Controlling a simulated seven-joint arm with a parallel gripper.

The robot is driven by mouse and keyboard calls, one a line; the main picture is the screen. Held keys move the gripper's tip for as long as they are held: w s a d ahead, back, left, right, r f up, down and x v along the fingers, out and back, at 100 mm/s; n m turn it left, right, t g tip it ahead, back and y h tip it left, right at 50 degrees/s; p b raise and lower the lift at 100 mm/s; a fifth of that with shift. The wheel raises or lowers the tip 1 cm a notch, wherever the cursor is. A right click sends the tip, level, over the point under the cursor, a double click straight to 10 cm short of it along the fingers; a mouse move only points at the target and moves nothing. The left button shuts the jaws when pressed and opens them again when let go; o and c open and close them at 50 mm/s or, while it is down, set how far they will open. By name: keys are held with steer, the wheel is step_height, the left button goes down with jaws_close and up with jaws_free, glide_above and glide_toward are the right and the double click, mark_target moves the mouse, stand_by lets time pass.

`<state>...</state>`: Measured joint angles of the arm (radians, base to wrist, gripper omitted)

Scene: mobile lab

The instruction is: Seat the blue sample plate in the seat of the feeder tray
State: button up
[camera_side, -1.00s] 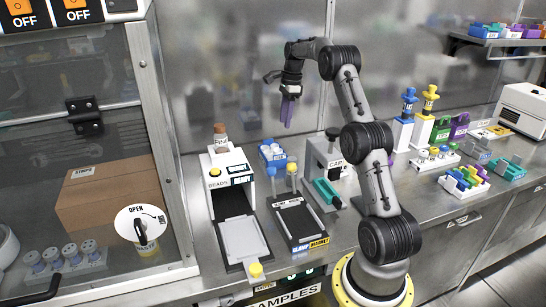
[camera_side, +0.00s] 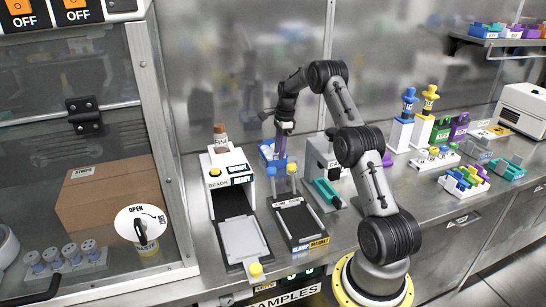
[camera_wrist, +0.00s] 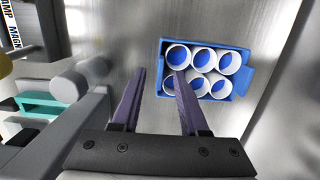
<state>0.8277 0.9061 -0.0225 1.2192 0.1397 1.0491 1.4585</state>
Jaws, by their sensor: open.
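The blue sample plate (camera_side: 266,153), a blue block with several white round wells, stands at the back of the bench. In the wrist view the plate (camera_wrist: 242,76) lies right of and beyond my fingers. My gripper (camera_side: 283,152) is open and empty, pointing down above or beside the plate; the side view does not settle which. In the wrist view my gripper (camera_wrist: 159,72) has its right fingertip overlapping the plate's left edge, with the left finger over bare metal. The feeder tray (camera_side: 243,240) is a pale tray with a yellow knob, pulled out in front of the white bead machine. Its seat looks empty.
The bead machine (camera_side: 228,172) with a brown-topped bottle stands left of the plate. A dark clamp plate (camera_side: 298,222) with blue and yellow posts stands between. A grey capper (camera_side: 325,160) with a teal part is close on the right. A glass cabinet bounds the left.

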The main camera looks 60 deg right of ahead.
steer(key=shift+f, duration=0.5)
jaws_close()
steer(key=shift+w, duration=0.1)
stand_by(1.0)
